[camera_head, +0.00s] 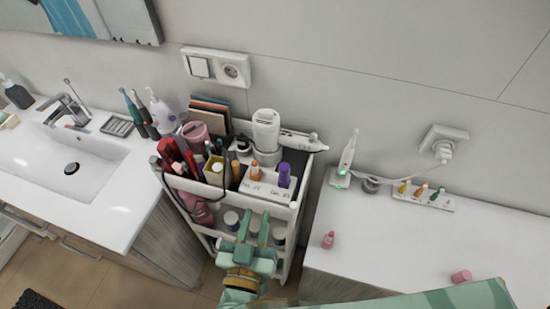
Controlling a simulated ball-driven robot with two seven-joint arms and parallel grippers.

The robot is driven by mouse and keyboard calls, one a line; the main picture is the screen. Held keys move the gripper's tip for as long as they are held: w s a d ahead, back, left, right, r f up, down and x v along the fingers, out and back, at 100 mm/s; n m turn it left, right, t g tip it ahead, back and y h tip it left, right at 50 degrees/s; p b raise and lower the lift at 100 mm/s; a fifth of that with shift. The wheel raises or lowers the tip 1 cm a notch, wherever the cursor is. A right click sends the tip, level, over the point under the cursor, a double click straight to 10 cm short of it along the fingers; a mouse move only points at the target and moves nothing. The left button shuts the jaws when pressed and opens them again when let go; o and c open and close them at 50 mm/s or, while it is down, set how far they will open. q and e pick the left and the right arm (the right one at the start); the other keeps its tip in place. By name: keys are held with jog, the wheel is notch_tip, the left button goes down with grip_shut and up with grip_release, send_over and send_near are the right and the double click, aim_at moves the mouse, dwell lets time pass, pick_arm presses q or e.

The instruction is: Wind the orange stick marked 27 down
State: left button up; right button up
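An orange stick (255,172) stands upright in a small white holder (262,192) on the top tier of the cart. A purple stick (284,175) stands beside it on the right in the same holder. Markings on the holder's front are too small to read, so I cannot make out the 27. My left gripper (254,226) is in front of the cart, below the holder in the picture. Its two green fingers point up the picture with a gap between them, and it appears open and empty, apart from the sticks. My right gripper is not in view.
The cart (299,206) is crowded with bottles, a yellow box (214,171) and a white device (266,130) behind the holder. A sink counter (125,205) is on the left.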

aim_at(254, 170)
pick_arm(q)
jog(key=shift+m+y, duration=0.3)
jog(key=shift+y, duration=0.4)
jog(key=w+b, duration=0.3)
jog(key=w, duration=0.2)
jog(key=w+b, duration=0.2)
jog(key=w, duration=0.3)
jog(key=w+f+b, duration=0.1)
jog(key=w+b, duration=0.2)
jog(key=w, duration=0.2)
jog(key=shift+w+d+b, duration=0.1)
jog(key=shift+d+b, duration=0.2)
jog(key=shift+w+d+r+b, duration=0.1)
jog(key=shift+w+r+b, duration=0.15)
jog(key=shift+w, duration=0.45)
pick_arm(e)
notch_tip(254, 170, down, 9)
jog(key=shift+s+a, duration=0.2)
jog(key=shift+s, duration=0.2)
